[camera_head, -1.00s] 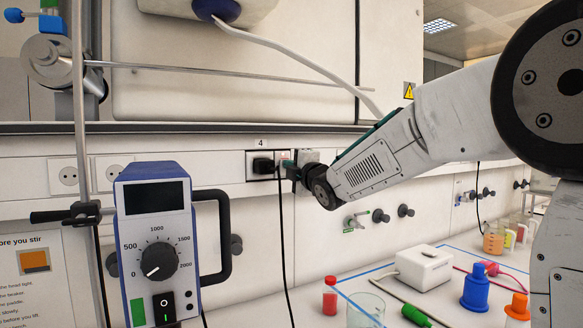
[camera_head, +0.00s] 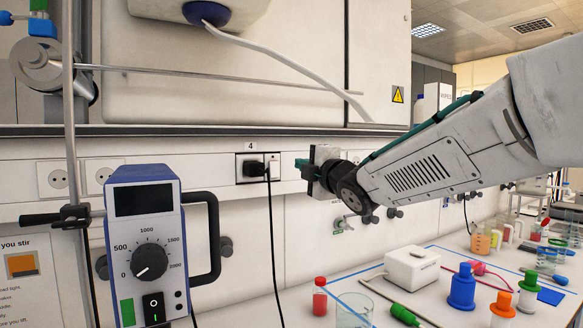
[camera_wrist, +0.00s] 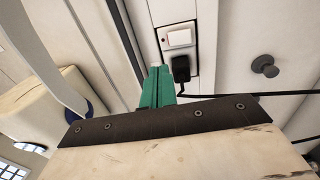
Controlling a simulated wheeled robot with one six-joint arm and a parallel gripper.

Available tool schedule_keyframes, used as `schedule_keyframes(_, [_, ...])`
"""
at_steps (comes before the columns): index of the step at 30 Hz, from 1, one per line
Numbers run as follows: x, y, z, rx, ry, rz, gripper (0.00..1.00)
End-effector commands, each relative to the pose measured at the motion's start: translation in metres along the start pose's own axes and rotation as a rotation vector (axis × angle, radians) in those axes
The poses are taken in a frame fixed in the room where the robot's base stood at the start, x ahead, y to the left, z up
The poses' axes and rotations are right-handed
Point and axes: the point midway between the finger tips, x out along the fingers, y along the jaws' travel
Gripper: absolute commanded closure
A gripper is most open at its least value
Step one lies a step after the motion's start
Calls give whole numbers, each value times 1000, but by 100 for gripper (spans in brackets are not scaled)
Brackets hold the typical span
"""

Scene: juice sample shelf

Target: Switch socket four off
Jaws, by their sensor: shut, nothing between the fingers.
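Socket four (camera_head: 243,181), under a small "4" label, is a wall plate with a black plug (camera_head: 252,169) in its left part and a white rocker switch (camera_head: 273,168) on its right. The wrist view shows the switch (camera_wrist: 180,38) beside the plug (camera_wrist: 181,68). I cannot tell which way the rocker is tipped. My gripper (camera_head: 298,163), with green fingers, is just right of the socket plate, with a small gap to the switch in the picture. In the wrist view my gripper (camera_wrist: 157,70) is shut and empty.
A black cord (camera_head: 272,240) hangs from the plug. A blue-framed stirrer unit (camera_head: 150,245) with a dial stands left, close in front of the wall. Two more sockets (camera_head: 57,179) are further left. Bottles, a white box (camera_head: 411,265) and beakers stand on the bench below.

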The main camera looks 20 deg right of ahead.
Motion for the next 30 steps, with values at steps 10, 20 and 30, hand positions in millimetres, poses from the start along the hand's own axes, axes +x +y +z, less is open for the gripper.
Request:
schedule_keyframes(10, [-18,5,-1,1,2,0,100])
schedule_keyframes(20, [-18,5,-1,1,2,0,100])
schedule_keyframes(30, [-45,-76,39,374,-277,-298,100])
